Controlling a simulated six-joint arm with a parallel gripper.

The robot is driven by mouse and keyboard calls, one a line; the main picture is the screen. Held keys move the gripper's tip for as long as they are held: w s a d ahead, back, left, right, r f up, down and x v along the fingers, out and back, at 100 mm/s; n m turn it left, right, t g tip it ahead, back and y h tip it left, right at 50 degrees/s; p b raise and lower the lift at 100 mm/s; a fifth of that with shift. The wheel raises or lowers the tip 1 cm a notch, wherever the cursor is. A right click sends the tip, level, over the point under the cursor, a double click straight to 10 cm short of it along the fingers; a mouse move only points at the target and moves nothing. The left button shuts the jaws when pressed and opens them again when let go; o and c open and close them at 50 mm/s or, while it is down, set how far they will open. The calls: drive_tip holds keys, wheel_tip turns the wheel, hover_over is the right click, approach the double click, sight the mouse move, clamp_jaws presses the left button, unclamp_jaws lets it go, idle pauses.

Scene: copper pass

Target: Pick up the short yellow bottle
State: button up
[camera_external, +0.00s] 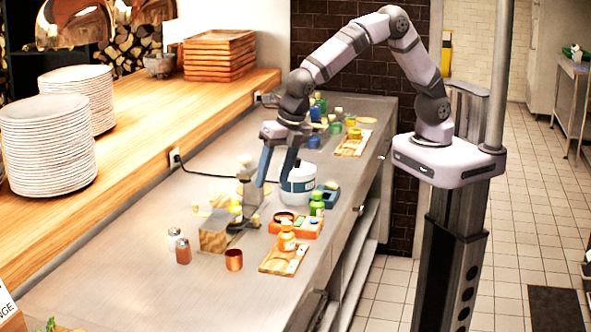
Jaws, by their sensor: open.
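A short yellow-orange bottle (287,238) with a pale label stands upright on a small wooden board at the front right of the counter. A low yellow item (355,134) sits on another board farther back; it is too small to tell whether it is a bottle. My gripper (272,183) points down with its two blue fingers apart and empty. It is over the middle of the counter, beside a white tub (298,184), behind and above the yellow-orange bottle and apart from it.
A green bottle (317,205) and an orange tray (296,226) stand near the yellow-orange bottle. A copper cup (234,260), two shakers (183,250) and a grey device (247,195) with a wooden block (214,237) stand to its left. The front-left counter is mostly clear.

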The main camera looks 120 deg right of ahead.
sight(236, 205)
drive_tip(key=w+d+f+n+t+h, duration=0.1)
drive_tip(key=w+n, duration=0.6)
drive_tip(key=w, duration=0.1)
drive_tip(key=shift+s+d+p+x, duration=0.15)
drive_tip(key=shift+p+x, duration=0.3)
drive_tip(key=shift+x, duration=0.85)
drive_tip(key=shift+s+d+p+x, duration=0.15)
drive_tip(key=shift+p+x, duration=0.3)
drive_tip(key=shift+x, duration=0.8)
drive_tip(key=shift+s+p+x, duration=0.15)
drive_tip(key=shift+p+x, duration=0.3)
drive_tip(key=shift+x, duration=0.85)
drive_tip(key=shift+c, duration=0.6)
drive_tip(key=c, duration=0.9)
drive_tip(key=shift+o, duration=0.2)
drive_tip(key=shift+r, duration=0.1)
wheel_tip(236, 205, up, 10)
drive_tip(key=b, duration=0.3)
